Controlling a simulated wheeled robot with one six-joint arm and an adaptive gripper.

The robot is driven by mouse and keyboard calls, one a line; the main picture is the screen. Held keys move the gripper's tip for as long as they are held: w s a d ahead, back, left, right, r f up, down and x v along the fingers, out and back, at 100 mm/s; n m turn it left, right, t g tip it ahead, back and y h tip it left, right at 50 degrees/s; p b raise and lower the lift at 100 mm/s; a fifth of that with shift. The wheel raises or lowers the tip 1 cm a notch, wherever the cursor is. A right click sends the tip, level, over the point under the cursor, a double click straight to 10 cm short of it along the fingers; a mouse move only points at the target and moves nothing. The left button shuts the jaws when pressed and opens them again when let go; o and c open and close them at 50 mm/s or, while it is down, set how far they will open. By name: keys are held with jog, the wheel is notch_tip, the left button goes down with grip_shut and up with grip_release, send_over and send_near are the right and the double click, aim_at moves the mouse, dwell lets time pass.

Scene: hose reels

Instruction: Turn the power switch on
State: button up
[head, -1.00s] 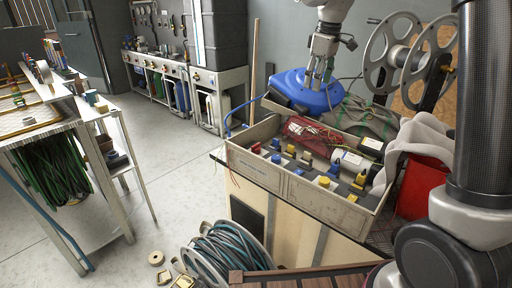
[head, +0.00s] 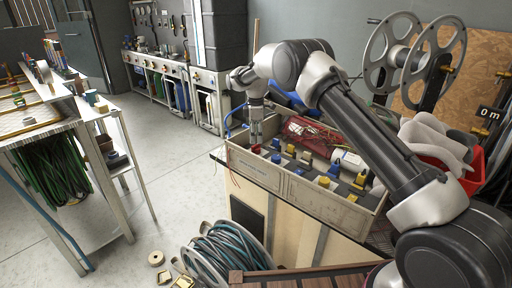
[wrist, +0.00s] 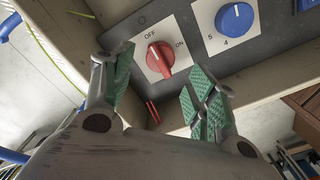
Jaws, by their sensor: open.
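The power switch is a red rotary knob (wrist: 160,60) on a white plate marked OFF and ON, in the wrist view. Its white pointer mark points up toward OFF. In the head view the red knob (head: 256,149) is at the left end of the grey control panel, partly covered by my gripper (head: 256,136), which points down over it. In the wrist view my gripper (wrist: 158,92) is open, with green-padded fingers to the left and right of the knob's lower side. The fingers look clear of the knob, and nothing is between them.
A blue dial (wrist: 234,18) sits right of the switch. More blue and yellow knobs line the panel inside the beige box (head: 262,172). Behind them lie a red wire bundle (head: 306,128) and a white cylinder (head: 349,160). A hose reel (head: 225,250) stands on the floor.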

aim_at(256, 146)
notch_tip(256, 146, down, 6)
jog(key=shift+r, duration=0.1)
